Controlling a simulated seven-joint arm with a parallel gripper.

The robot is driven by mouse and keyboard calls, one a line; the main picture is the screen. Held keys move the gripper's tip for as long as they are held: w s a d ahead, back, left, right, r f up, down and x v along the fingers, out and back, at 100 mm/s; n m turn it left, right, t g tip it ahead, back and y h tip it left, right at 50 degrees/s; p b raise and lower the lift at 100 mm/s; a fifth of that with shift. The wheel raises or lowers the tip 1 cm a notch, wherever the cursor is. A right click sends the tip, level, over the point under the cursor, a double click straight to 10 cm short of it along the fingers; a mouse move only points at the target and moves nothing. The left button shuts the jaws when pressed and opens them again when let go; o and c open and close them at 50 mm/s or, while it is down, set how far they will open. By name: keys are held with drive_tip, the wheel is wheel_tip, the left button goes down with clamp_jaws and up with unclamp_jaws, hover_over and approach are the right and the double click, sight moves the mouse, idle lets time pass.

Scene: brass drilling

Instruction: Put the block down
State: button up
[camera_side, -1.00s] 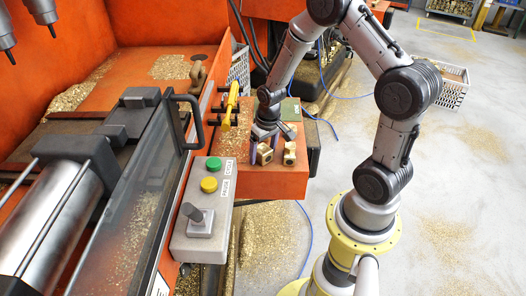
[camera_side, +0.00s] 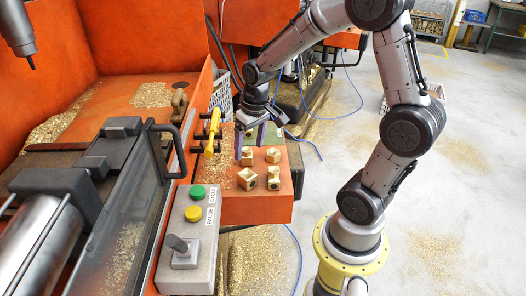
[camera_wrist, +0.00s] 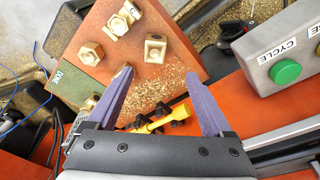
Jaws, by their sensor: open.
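Several brass blocks with bored holes stand on the orange table (camera_side: 230,212), among them a front-left block (camera_side: 247,179), a front-right block (camera_side: 273,181) and a rear block (camera_side: 273,155). In the wrist view, one block (camera_wrist: 155,47) stands apart from a pair (camera_wrist: 116,27), and another block (camera_wrist: 90,52) lies at the edge of a green pad marked DONE (camera_wrist: 65,80). My gripper (camera_side: 250,150) is open above the table, behind the front blocks. Its purple fingers (camera_wrist: 157,80) are spread with no block held between them. One fingertip partly covers a block in the wrist view.
The control box (camera_side: 190,240) with green and yellow buttons stands at the front left. Brass chips (camera_wrist: 160,85) lie on the table. Orange machine walls rise at the left.

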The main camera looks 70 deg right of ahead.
drive_tip(key=s+a+r+n+t, duration=0.3)
drive_tip(key=s+a+r+n, duration=0.1)
drive_tip(key=s+a+r, duration=0.7)
drive_tip(key=s, duration=0.3)
drive_tip(key=shift+s+a+r+t+y, duration=0.15)
drive_tip(key=shift+s+r+t+y, duration=0.15)
drive_tip(key=shift+s+r+t, duration=0.1)
drive_tip(key=shift+o, duration=1)
drive_tip(key=shift+w, duration=0.1)
